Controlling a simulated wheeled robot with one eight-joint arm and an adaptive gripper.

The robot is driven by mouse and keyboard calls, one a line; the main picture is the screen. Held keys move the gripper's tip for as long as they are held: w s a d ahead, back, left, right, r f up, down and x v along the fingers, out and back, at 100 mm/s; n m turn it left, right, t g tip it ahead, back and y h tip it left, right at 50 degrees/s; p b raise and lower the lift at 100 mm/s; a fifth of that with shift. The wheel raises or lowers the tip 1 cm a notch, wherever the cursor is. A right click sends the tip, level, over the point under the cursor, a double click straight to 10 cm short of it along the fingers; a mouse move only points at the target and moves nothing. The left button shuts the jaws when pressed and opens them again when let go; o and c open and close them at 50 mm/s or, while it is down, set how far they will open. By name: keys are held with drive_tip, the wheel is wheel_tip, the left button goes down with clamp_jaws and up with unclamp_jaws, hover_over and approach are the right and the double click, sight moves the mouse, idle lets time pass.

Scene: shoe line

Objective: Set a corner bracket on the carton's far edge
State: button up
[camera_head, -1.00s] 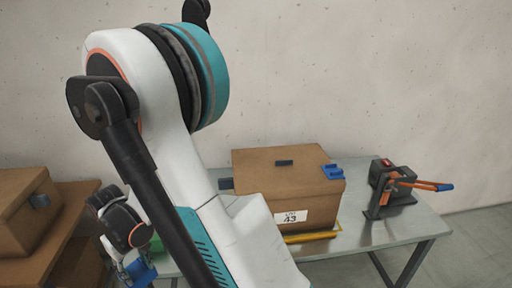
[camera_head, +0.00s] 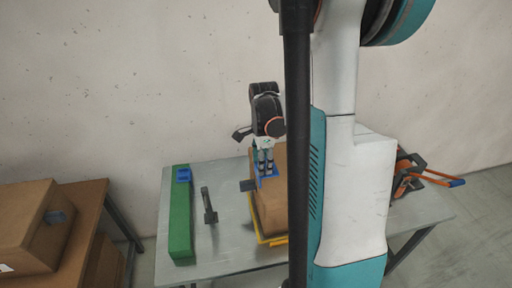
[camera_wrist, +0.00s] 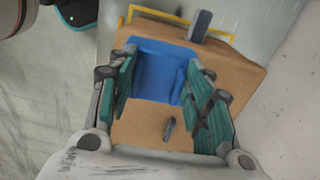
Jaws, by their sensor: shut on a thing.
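The brown carton (camera_head: 266,212) stands on the grey metal table, partly hidden behind my arm. My gripper (camera_head: 265,168) is over the carton's left part and is shut on a blue corner bracket (camera_head: 268,183). In the wrist view my gripper (camera_wrist: 165,92) has its teal-padded fingers on both sides of the bracket (camera_wrist: 158,72). The carton's top (camera_wrist: 145,128) lies beneath it. The bracket is at or just above a carton edge; I cannot tell whether it touches. Another blue bracket (camera_head: 183,175) lies on a green block (camera_head: 180,222).
Yellow edging (camera_head: 262,238) runs at the carton's foot. A dark upright piece (camera_head: 209,205) stands on the table (camera_head: 225,258), left of the carton. A tool with orange handles (camera_head: 415,172) is at right, partly hidden. Another carton (camera_head: 25,230) is at far left.

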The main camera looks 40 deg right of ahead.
drive_tip(key=shift+d, duration=0.15)
drive_tip(key=shift+f+b, duration=1.95)
drive_tip(key=shift+f, duration=0.8)
drive_tip(key=shift+f+b, duration=1.55)
drive_tip(key=shift+f, duration=0.15)
drive_tip(key=shift+f+b, duration=0.4)
drive_tip(key=shift+b, duration=0.3)
drive_tip(key=o, duration=1.1)
drive_tip(key=shift+o, duration=0.8)
drive_tip(key=shift+o, duration=1.4)
